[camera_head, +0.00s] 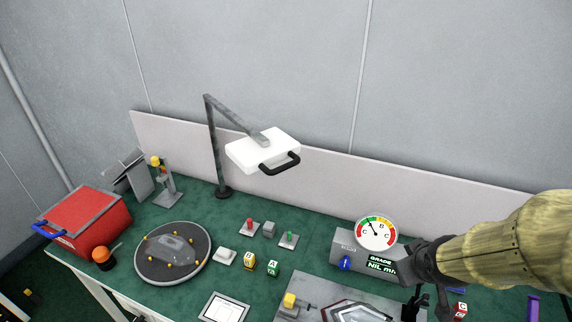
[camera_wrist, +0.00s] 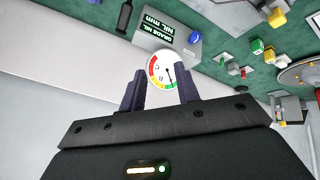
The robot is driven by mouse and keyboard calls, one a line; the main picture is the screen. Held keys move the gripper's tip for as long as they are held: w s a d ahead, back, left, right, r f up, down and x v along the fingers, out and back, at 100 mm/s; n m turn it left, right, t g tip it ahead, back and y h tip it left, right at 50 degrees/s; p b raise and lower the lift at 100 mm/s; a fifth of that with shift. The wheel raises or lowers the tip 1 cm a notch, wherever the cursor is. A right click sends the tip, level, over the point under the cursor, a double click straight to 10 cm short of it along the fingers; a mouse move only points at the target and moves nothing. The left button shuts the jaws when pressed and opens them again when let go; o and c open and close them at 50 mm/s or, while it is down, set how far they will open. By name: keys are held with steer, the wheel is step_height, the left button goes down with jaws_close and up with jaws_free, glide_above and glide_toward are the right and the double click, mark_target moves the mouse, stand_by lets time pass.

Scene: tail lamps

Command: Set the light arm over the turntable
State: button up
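The light arm has a dark post (camera_head: 217,155) at the back of the bench, with a white lamp head (camera_head: 257,152) and a black handle (camera_head: 281,165) at its front. The lamp head hangs to the right of the turntable (camera_head: 150,272), not above it. The turntable is a round grey disc bearing a clear tail lamp (camera_head: 172,250) and several yellow pegs. Part of the turntable shows at the right edge of the wrist view (camera_wrist: 304,73). My gripper (camera_head: 412,262) is far right of the handle, by the grading gauge. Its fingers (camera_wrist: 160,88) stand apart, with nothing held between them.
A gauge dial (camera_head: 376,233) on a grey box stands left of my gripper. A metal plate with a yellow-knobbed clamp (camera_head: 289,300) lies in front. Small blocks and buttons sit mid-bench. A red box (camera_head: 88,220) and a small stand (camera_head: 166,185) are at left. Space above mid-bench is clear.

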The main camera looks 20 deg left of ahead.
mark_target(287, 168)
steer(key=w+a+r+n+t+y+p, duration=0.1)
steer(key=w+a+r+n+t+y, duration=0.2)
steer(key=w+a+r+n+y, duration=0.45)
steer(key=s+a+r+n+y, duration=0.2)
steer(key=a+r+n, duration=0.1)
steer(key=a+n, duration=0.2)
steer(key=s+a+r+n+y+p, duration=0.1)
steer(key=s+a+r+n+y, duration=0.1)
steer(key=a+n, duration=0.4)
steer(key=n, duration=0.3)
steer(key=shift+s+r+y, duration=0.3)
steer(key=shift+r+y, duration=0.05)
steer(key=shift+r, duration=0.05)
steer(key=shift+w+r+p, duration=0.1)
steer(key=shift+r+p, duration=0.05)
steer(key=shift+p, duration=0.35)
steer(key=p+x, duration=1)
steer(key=x, duration=0.1)
steer(key=p+x, duration=0.4)
steer(key=x, duration=0.2)
steer(key=shift+a+f+p, duration=0.15)
steer(key=shift+f+p, duration=0.25)
